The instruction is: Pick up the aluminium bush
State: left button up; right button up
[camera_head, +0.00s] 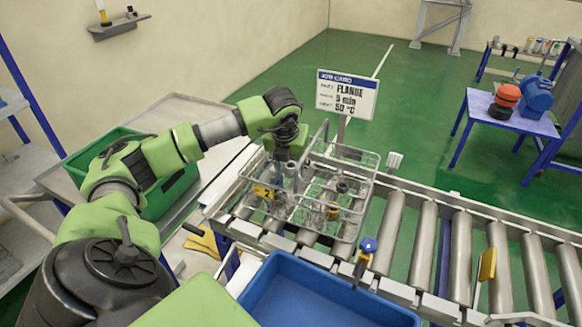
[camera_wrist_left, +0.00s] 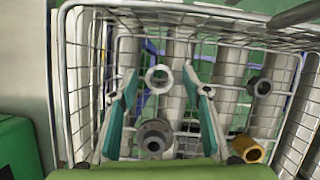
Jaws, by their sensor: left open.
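My left gripper (camera_head: 288,172) reaches down into a wire basket (camera_head: 368,190) on the roller conveyor. In the left wrist view its two teal fingers (camera_wrist_left: 160,88) are apart. A pale silver ring, which looks like the aluminium bush (camera_wrist_left: 159,79), lies between the fingertips, with a gap visible on each side. A dark grey flanged part (camera_wrist_left: 153,138) is nearer the palm, also between the fingers. A brass-coloured bush (camera_wrist_left: 247,148) and a dark grey bush (camera_wrist_left: 259,87) lie to the right in the basket. My right gripper does not show.
The wire walls of the basket (camera_wrist_left: 75,100) stand close around the gripper, nearest on the left. A blue bin (camera_head: 320,295) is in front and a green crate (camera_head: 172,190) at the left. Rollers to the right are clear.

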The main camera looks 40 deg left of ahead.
pick_arm(q)
jog(key=c, duration=1.2)
jog(key=shift+r, duration=0.1)
